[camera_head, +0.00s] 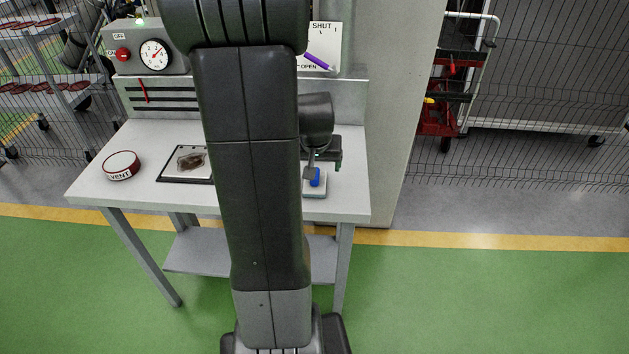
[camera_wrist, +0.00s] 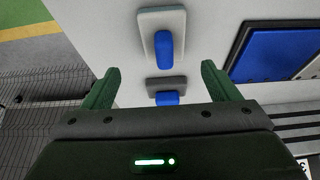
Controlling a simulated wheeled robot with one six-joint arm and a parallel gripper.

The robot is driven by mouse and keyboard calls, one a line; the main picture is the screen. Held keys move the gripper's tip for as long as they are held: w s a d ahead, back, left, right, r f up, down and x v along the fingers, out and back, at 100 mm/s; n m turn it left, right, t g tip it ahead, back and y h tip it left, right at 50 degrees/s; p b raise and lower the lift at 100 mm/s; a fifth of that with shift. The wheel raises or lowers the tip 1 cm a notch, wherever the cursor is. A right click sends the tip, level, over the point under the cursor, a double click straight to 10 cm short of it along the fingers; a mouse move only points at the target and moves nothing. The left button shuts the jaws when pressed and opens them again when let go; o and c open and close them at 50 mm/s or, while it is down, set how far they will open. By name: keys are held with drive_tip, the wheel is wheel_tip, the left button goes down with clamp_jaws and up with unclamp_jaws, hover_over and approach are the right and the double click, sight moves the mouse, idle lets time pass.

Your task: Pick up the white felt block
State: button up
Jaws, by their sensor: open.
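The white felt block (camera_head: 314,192) lies on the workbench near its front right, with a blue grip on top. In the wrist view a pale block (camera_wrist: 148,38) with a blue grip (camera_wrist: 164,50) is at the top, beyond my fingertips. A darker grey block (camera_wrist: 180,83) with a similar blue grip lies below it, in the gap between my fingers as seen. My gripper (camera_wrist: 160,67) is open, with green fingers apart and nothing held. In the head view my gripper (camera_head: 326,152) is above the bench's right side, just behind the pale block; the grey block is not visible there.
The workbench (camera_head: 90,185) also holds a round red-rimmed VENT tin (camera_head: 121,166) and a black-framed plate (camera_head: 185,164) with a brown patch. A gauge box (camera_head: 155,50) stands at the back. A pale column (camera_head: 400,110) rises at right; my arm hides the bench's middle.

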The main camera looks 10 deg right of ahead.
drive_tip(key=shift+a+x, duration=0.2)
drive_tip(key=shift+x, duration=1.75)
drive_tip(key=shift+a+x, duration=0.2)
drive_tip(key=shift+x, duration=1.7)
drive_tip(key=c, duration=1.2)
drive_tip(key=shift+o, duration=0.2)
wheel_tip(320, 180, up, 10)
drive_tip(key=shift+f, duration=0.1)
drive_tip(key=o, duration=0.5)
drive_tip(key=c, duration=0.3)
